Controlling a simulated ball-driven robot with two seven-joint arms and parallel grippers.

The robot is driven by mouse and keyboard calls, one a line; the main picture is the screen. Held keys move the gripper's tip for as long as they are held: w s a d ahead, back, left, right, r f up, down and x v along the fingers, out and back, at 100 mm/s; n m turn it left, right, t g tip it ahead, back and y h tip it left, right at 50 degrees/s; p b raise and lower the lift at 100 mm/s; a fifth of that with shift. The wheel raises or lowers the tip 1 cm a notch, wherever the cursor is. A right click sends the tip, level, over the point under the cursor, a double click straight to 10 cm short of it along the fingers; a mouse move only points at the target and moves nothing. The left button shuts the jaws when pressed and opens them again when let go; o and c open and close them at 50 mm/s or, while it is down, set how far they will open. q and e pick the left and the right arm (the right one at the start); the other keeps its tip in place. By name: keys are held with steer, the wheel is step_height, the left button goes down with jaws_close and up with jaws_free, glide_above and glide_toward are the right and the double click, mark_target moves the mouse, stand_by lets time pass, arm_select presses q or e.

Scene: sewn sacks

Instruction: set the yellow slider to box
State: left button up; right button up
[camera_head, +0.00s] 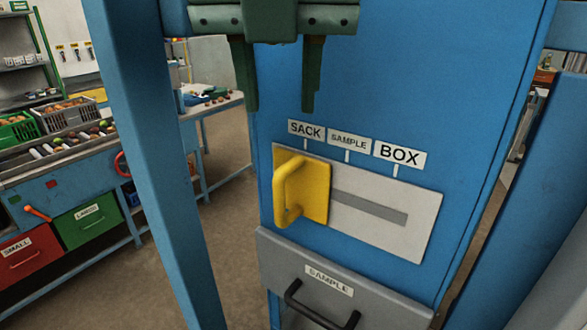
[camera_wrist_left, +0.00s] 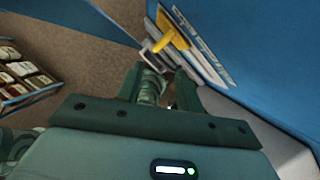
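The yellow slider (camera_head: 302,189) has an upright loop handle and sits at the left end of its slot on a pale plate (camera_head: 425,215), under the SACK label (camera_head: 306,129). The SAMPLE label (camera_head: 349,140) is in the middle and the BOX label (camera_head: 399,153) is at the right. My left gripper (camera_head: 279,108) is open and empty, above the slider and the labels, its fingers pointing down. In the left wrist view the slider (camera_wrist_left: 172,30) shows beyond the open fingers (camera_wrist_left: 173,97). My right gripper is not in view.
A grey drawer marked SAMPLE (camera_head: 270,260) with a black handle (camera_head: 318,306) is below the plate. A blue post (camera_head: 155,150) stands to the left. Further left are a green bin (camera_head: 88,218), a red bin (camera_head: 30,257) and a work table (camera_head: 208,108).

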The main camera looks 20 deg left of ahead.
arm_select(q)
glide_toward(278, 188)
steer(key=f, duration=0.1)
steer(key=x, duration=0.2)
steer(key=w+x, duration=0.1)
steer(key=x, duration=0.2)
steer(key=shift+w+a, duration=0.1)
steer(key=x, duration=0.4)
steer(key=shift+s, duration=0.25)
steer(key=shift+f, duration=0.35)
steer(key=shift+w+f, duration=0.25)
steer(key=shift+w, duration=0.1)
steer(key=shift+s, duration=0.15)
jaws_close()
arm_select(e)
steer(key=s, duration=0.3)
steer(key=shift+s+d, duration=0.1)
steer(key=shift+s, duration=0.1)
